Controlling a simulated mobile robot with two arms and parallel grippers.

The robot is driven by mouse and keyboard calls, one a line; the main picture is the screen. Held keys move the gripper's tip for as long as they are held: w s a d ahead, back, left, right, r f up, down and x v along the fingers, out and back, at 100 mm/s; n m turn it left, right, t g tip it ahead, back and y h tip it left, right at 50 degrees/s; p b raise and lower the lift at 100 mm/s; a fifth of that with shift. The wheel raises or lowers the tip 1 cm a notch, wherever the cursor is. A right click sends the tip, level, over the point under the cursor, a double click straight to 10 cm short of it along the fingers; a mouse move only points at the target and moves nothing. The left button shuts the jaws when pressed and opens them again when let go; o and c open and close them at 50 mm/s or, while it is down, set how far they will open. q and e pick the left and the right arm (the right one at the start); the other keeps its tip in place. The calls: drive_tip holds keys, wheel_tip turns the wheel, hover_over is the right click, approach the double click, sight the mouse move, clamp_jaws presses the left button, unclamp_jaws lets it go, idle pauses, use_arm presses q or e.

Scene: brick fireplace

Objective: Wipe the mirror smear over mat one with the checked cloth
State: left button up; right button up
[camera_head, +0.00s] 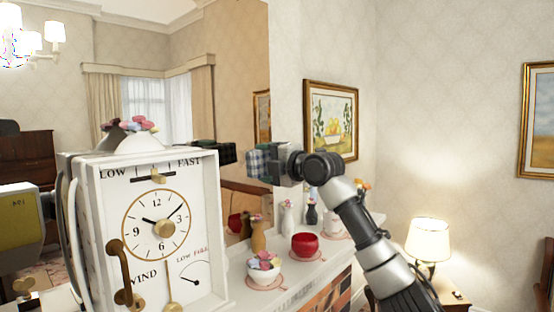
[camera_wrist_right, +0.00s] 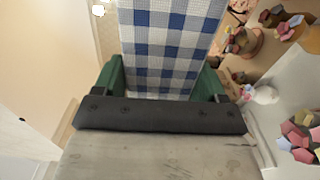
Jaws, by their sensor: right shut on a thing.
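My right gripper (camera_head: 264,162) is shut on the blue-and-white checked cloth (camera_head: 256,160), level with the mirror (camera_head: 240,100) and close to its right part. I cannot tell whether cloth and glass touch. In the right wrist view the cloth (camera_wrist_right: 170,50) spreads out between the green fingers (camera_wrist_right: 161,85). Round pinkish mats show on the mantel: one (camera_head: 256,287) under a white bowl of flowers, one (camera_head: 320,257) by a red bowl, another farther back. I cannot read which is mat one. No smear is discernible. My left gripper is not in view.
A large white clock box (camera_head: 150,230) with brass handles blocks the front left. Vases (camera_head: 289,218), the red bowl (camera_head: 305,245) and the flower bowl (camera_head: 264,270) stand on the mantel (camera_head: 325,275) below my right arm. A lit lamp (camera_head: 428,240) stands at right.

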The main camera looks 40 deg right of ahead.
sight(231, 157)
drive_tip(key=shift+r, duration=0.25)
drive_tip(key=shift+w+a+p, duration=0.25)
drive_tip(key=shift+w+p, duration=0.2)
drive_tip(key=shift+w, duration=0.1)
drive_tip(key=shift+w+a+p, duration=0.2)
drive_tip(key=shift+w+p, duration=0.25)
drive_tip(key=shift+w, duration=0.1)
drive_tip(key=w, duration=0.1)
drive_tip(key=w+p, duration=0.1)
drive_tip(key=w, duration=0.1)
drive_tip(key=shift+w+a+f+p, duration=0.15)
drive_tip(key=shift+w+f+p, duration=0.05)
drive_tip(key=shift+p, duration=0.1)
drive_tip(key=shift+w+a, duration=0.15)
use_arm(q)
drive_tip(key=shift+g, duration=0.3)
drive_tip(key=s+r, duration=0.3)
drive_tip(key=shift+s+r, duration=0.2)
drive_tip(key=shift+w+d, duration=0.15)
use_arm(e)
drive_tip(key=shift+w+r+p, duration=0.1)
drive_tip(key=shift+w+p, duration=0.1)
drive_tip(key=shift+p, duration=0.15)
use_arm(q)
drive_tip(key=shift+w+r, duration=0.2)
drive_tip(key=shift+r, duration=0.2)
use_arm(e)
drive_tip(key=shift+w+a, duration=0.1)
